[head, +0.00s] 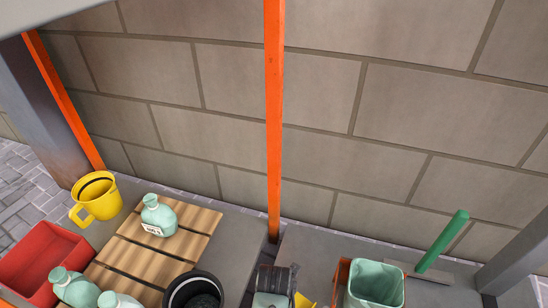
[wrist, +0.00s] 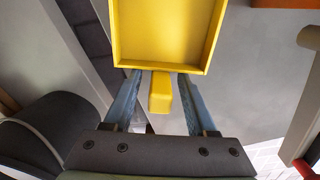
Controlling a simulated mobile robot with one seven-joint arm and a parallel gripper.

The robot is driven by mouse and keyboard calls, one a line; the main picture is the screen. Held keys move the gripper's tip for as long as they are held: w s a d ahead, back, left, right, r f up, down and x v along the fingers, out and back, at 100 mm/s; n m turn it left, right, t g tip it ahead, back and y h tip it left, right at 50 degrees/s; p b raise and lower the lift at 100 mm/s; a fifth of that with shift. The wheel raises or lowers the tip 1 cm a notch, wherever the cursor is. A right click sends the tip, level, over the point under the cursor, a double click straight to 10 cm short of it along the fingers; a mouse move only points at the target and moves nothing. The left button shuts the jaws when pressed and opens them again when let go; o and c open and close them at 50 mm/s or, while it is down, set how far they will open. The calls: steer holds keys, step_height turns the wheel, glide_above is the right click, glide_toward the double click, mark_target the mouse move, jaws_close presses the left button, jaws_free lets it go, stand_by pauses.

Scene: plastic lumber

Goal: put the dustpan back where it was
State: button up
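The yellow dustpan (wrist: 165,35) is at the top middle of the wrist view, with its short handle (wrist: 160,95) pointing toward my gripper. My gripper (wrist: 160,85) is open, with one blue-grey finger on each side of the handle. Gaps show between the handle and both fingers. In the head view only a small yellow piece of the dustpan (head: 306,301) shows at the bottom edge, beside my dark wrist. I cannot tell whether the dustpan rests flat on the grey surface.
Left are a yellow mug (head: 97,197), a red bin (head: 42,262), a slatted wooden board (head: 195,222) bearing a pale green bottle (head: 158,214), and a black pot (head: 195,290). Right are a mint bin (head: 376,285) and a green handle (head: 443,240). An orange post (head: 274,120) stands at the wall.

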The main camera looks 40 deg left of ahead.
step_height(320, 180, up, 12)
steer(key=p, duration=0.8)
steer(key=shift+r+p, duration=0.15)
steer(key=shift+p, duration=0.2)
